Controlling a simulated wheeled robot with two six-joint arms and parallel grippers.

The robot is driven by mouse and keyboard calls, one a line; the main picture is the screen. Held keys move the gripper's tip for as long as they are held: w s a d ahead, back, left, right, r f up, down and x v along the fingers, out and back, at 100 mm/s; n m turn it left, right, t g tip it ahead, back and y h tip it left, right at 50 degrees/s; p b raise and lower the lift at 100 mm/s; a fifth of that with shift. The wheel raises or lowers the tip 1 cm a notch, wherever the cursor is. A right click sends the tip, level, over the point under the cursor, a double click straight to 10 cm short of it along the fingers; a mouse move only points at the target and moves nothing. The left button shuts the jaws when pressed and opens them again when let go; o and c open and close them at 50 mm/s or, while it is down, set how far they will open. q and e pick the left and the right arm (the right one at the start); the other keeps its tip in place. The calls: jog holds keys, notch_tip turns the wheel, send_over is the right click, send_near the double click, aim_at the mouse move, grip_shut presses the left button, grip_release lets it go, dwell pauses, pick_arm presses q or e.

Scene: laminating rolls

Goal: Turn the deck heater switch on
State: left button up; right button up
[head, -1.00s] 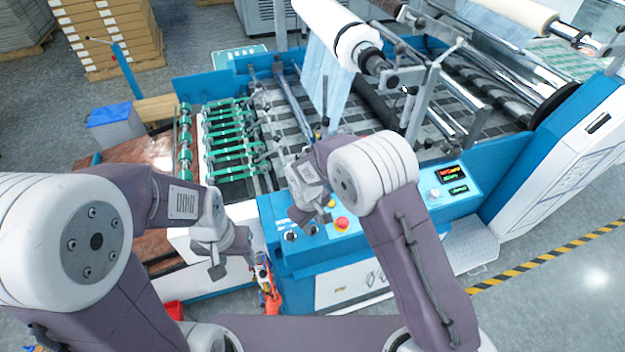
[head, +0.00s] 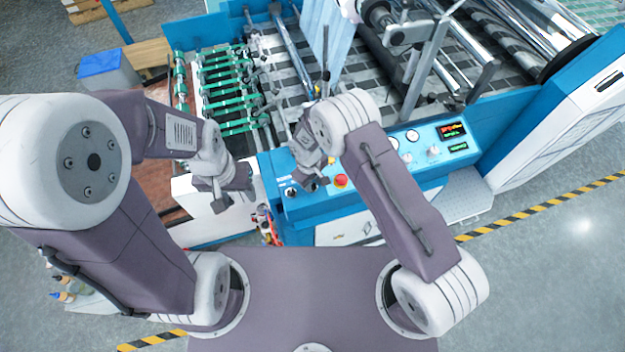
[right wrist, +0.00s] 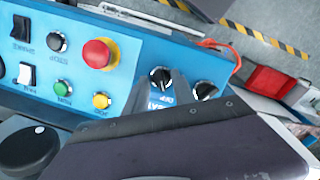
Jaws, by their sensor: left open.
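The blue control panel (head: 375,188) spans the machine's near side. In the right wrist view, a black rotary knob with a white mark (right wrist: 161,77) sits beside a partly covered label that seems to read "HEAT" and "OFF". A second black knob (right wrist: 205,90) is next to it. My right gripper (head: 316,181) is low over the panel's left end, close to these knobs. In the wrist view a grey finger tip (right wrist: 181,86) is beside the first knob; contact and jaw opening cannot be told. My left gripper (head: 232,194) is open and empty, left of the panel.
Green rollers (head: 225,92) lie behind. Floor right of the striped tape (head: 540,208) is clear.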

jog(key=shift+s+r, duration=0.1)
jog(key=shift+s, duration=0.15)
jog(key=shift+s+r, duration=0.1)
jog(key=shift+s, duration=0.05)
jog(key=shift+c, duration=1.2)
grip_shut()
jog(key=shift+w, duration=0.25)
pick_arm(q)
jog(key=shift+s, duration=0.3)
pick_arm(e)
jog(key=shift+s, duration=0.1)
